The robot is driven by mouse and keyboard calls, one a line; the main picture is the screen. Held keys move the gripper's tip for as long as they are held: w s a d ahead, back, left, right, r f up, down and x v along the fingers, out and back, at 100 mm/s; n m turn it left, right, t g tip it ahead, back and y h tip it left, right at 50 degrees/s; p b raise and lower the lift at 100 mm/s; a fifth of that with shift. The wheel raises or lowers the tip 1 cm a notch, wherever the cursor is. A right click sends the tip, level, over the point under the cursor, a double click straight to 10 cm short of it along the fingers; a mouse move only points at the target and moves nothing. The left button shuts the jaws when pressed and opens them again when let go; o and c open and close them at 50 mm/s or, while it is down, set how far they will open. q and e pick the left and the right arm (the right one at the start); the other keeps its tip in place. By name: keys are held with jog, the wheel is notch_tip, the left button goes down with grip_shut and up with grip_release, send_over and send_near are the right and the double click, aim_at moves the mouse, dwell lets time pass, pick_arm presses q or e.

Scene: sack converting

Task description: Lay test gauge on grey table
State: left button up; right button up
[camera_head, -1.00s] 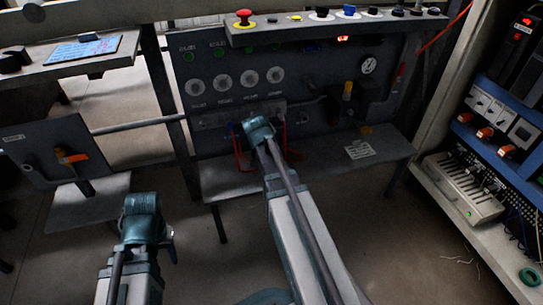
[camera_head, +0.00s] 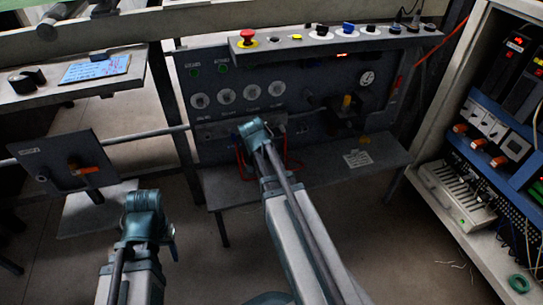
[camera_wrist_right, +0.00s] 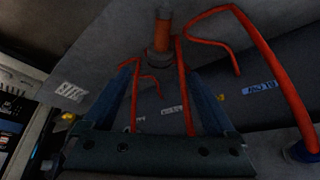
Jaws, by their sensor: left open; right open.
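A small round white dial gauge (camera_head: 367,78) is on the dark panel (camera_head: 300,75); I cannot tell whether it is the test gauge. A low grey table (camera_head: 385,157) stands in front of the panel. My right gripper (camera_wrist_right: 168,85) is open near the panel, with red bent tubes (camera_wrist_right: 183,90) showing between and beyond its fingers. I cannot tell that it touches them. In the head view its wrist mostly hides it. My left gripper (camera_head: 146,205) is open and seems empty, at the lower left, apart from the panel and low table.
A bench (camera_head: 55,92) at upper left holds a blue card (camera_head: 95,68) and dark round items. A dark plate with an orange handle (camera_head: 85,170) stands below it. An equipment cabinet (camera_head: 450,205) fills the right side.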

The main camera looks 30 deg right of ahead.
jog(key=p+v, duration=0.5)
jog(key=v, duration=0.2)
jog(key=shift+r, duration=0.15)
jog(key=shift+a, duration=0.1)
dwell(0.3)
jog(key=s+a+r+n+g+y+p, duration=0.1)
jog(key=s+a+n, duration=0.4)
jog(key=a, duration=0.4)
jog(key=s+a+n+g+y+p, duration=0.1)
jog(key=s+a+n+p, duration=0.1)
jog(key=s+a+n, duration=0.5)
jog(key=s+a+r+n+g+y+p, duration=0.1)
jog(key=s+a+n, duration=0.2)
jog(key=a, duration=0.8)
notch_tip(320, 180, up, 37)
jog(key=p, duration=3.7)
jog(key=shift+w+d, duration=0.3)
jog(key=shift+w, duration=0.05)
